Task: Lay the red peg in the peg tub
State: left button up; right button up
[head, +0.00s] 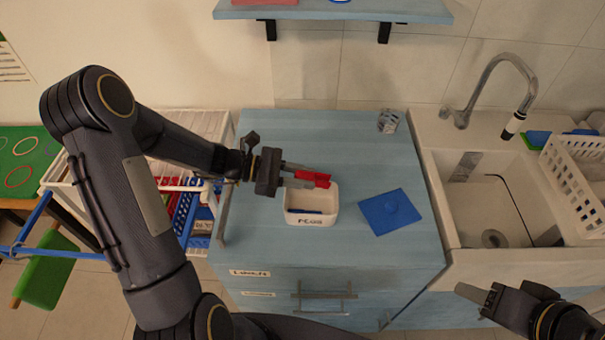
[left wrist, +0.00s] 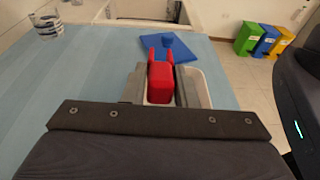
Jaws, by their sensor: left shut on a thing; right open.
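The red peg (head: 313,178) is held between the fingers of my left gripper (head: 300,175), which is shut on it. It also shows in the left wrist view (left wrist: 160,80), gripped between the two grey fingers. The peg is above the white peg tub (head: 330,215), at its back part, and seems apart from it. The tub stands on the blue counter, labelled on its front, with a dark blue thing (head: 305,211) inside. In the left wrist view the tub (left wrist: 200,80) is mostly hidden behind the gripper. My right gripper (head: 475,295) is open and empty at the lower right.
A blue square mat with a round knob (head: 391,209) lies right of the tub. A patterned glass (head: 388,121) stands at the counter's back. A sink with a tap (head: 500,90) is right, with a white rack (head: 578,170). A white wire cart (head: 190,125) is left. A shelf (head: 335,10) hangs above.

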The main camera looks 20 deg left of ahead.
pick_arm(q)
jog(key=shift+f, duration=0.6)
jog(key=o, duration=0.8)
jog(key=shift+o, duration=0.2)
jog(key=b+v, duration=0.1)
jog(key=v, duration=0.6)
jog(key=shift+a+b, duration=0.4)
jog(key=shift+r, duration=0.1)
